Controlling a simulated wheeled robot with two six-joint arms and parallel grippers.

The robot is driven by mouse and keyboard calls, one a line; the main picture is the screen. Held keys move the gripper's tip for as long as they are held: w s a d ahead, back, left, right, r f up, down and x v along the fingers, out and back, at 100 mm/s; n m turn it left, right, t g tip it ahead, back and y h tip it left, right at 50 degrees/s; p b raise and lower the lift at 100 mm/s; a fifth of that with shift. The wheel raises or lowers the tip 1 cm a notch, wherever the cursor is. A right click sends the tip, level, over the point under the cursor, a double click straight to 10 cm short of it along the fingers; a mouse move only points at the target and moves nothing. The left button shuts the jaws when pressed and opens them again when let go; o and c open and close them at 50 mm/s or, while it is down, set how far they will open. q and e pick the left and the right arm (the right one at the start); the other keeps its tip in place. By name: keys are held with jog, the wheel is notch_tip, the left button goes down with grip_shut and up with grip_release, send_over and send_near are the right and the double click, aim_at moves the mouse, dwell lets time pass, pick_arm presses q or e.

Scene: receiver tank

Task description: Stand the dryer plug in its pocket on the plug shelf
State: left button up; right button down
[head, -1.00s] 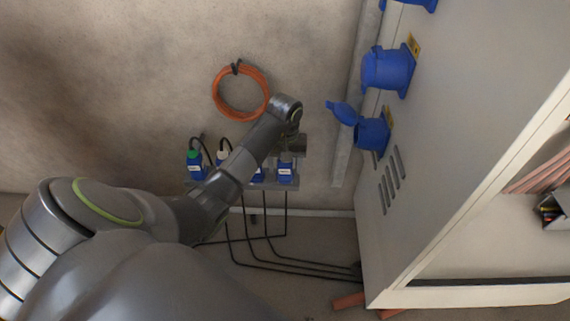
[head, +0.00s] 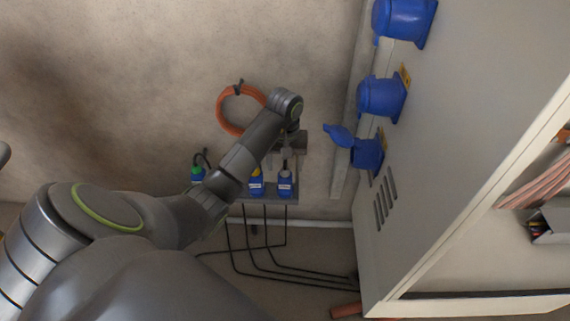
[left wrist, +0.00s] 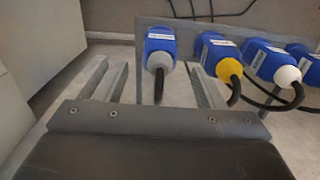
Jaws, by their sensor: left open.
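Several blue plugs stand in a row on the plug shelf (left wrist: 185,22), with cables from their ends. No label is readable, so I cannot tell which is the dryer plug. A plug with a pale grey end (head: 285,185) is rightmost in the head view; it also shows in the left wrist view (left wrist: 160,45). Beside it is a yellow-ended plug (head: 257,184), then a white-ended plug (left wrist: 272,64). A green-ended plug (head: 197,174) is at the left. My left gripper (left wrist: 158,85) is open and empty, its fingers apart on either side of the grey-ended plug's line. My right gripper is out of view.
An orange hose coil (head: 222,108) hangs on the wall behind my left arm. A pale cabinet (head: 430,150) with blue sockets (head: 381,98) stands at the right; one has its lid open. Black cables (head: 265,240) run below the shelf towards the cabinet.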

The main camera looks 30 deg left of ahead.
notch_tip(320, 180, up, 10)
jog(key=p, duration=0.9)
